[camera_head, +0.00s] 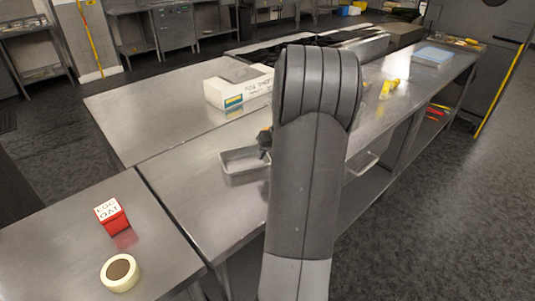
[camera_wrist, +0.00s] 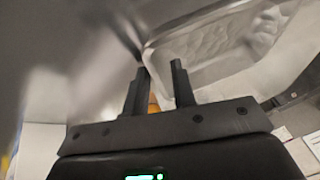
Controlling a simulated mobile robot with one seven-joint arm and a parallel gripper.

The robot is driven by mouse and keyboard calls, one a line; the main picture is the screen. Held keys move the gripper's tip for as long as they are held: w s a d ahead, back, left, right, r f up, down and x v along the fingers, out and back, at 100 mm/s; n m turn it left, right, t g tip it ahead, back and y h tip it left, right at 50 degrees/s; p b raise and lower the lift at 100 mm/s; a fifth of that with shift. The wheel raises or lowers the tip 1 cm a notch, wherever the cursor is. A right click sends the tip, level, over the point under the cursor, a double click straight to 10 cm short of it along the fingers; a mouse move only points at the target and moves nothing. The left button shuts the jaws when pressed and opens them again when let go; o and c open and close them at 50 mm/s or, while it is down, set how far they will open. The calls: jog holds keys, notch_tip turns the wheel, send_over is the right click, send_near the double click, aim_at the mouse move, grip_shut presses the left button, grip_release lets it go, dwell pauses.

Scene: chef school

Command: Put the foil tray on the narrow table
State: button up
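The foil tray (camera_head: 240,167) is a shallow silver rectangle on the long steel table (camera_head: 190,190) in the head view; my arm hides its right part. In the wrist view the foil tray (camera_wrist: 205,45) fills the upper middle, with its rim close to the fingertips. My gripper (camera_head: 265,143) is at the tray's far right side, mostly hidden by my arm. In the wrist view the two fingers of my gripper (camera_wrist: 160,67) stand apart, with a tray edge showing between them. I cannot tell whether they touch it. Which steel table is the narrow one is unclear.
A separate steel table (camera_head: 60,235) at front left holds a red box (camera_head: 112,217) and a tape roll (camera_head: 121,272). A white carton (camera_head: 235,88) stands behind the tray. Yellow items (camera_head: 387,89) and a blue-topped box (camera_head: 432,56) lie further right.

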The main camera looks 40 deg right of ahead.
jog(key=a+v, duration=0.1)
jog(key=v, duration=1.1)
jog(key=s+a+r+n, duration=0.1)
jog(key=a+r, duration=0.2)
jog(key=a, duration=0.8)
jog(key=s+a+r+n, duration=0.1)
jog(key=a+r, duration=0.2)
jog(key=a, duration=0.7)
jog(key=s+a+n, duration=0.3)
jog(key=s+a, duration=1)
jog(key=a, duration=0.3)
jog(key=shift+s+f+h, duration=0.3)
jog(key=shift+f, duration=0.1)
